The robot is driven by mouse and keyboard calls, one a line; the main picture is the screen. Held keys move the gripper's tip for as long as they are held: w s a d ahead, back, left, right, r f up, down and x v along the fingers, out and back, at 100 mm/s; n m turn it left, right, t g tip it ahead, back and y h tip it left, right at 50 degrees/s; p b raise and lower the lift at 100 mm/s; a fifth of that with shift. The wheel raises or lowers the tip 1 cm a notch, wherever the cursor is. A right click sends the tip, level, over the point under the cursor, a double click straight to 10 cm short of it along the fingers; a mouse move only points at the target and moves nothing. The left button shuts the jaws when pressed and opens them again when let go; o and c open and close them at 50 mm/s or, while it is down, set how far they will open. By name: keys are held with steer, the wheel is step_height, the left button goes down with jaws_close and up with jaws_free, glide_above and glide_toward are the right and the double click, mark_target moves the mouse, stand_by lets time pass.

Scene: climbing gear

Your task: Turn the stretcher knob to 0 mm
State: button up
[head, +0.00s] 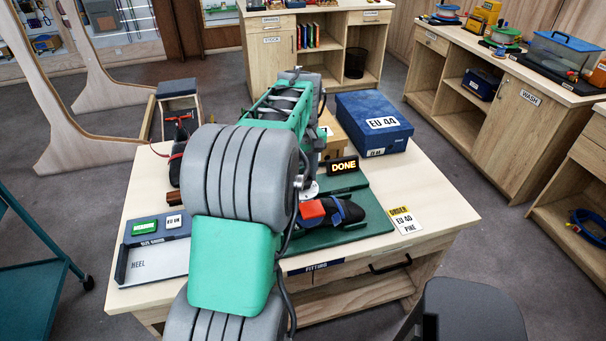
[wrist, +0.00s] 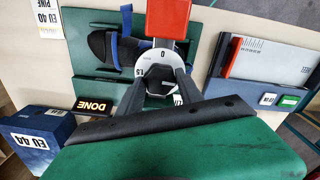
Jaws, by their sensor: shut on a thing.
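The stretcher knob (wrist: 160,66) is a pale round dial in the wrist view, with "0" on its side nearest the red block (wrist: 168,18) and "1.5" to the left. My gripper (wrist: 161,86) is shut on the knob, with one dark finger on either side of it. The fingers cover part of the dial. A black shoe (wrist: 106,47) with a blue strap lies beside the knob on the green stand (wrist: 85,80); it also shows in the head view (head: 345,212). My arm hides most of the knob in the head view.
A "DONE" sign (head: 343,166) stands on the stand. A blue "EU 44" box (head: 374,122) is behind it, and an order card (head: 404,220) lies to the right. A heel gauge (head: 155,255) lies at left. The bench's right end is clear.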

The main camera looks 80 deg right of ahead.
steer(key=n, duration=0.4)
steer(key=shift+n, duration=0.3)
steer(key=n+p, duration=0.1)
steer(key=n, duration=0.3)
steer(key=shift+n, duration=0.3)
steer(key=n, duration=0.4)
steer(key=shift+n, duration=2.6)
steer(key=o, duration=1.4)
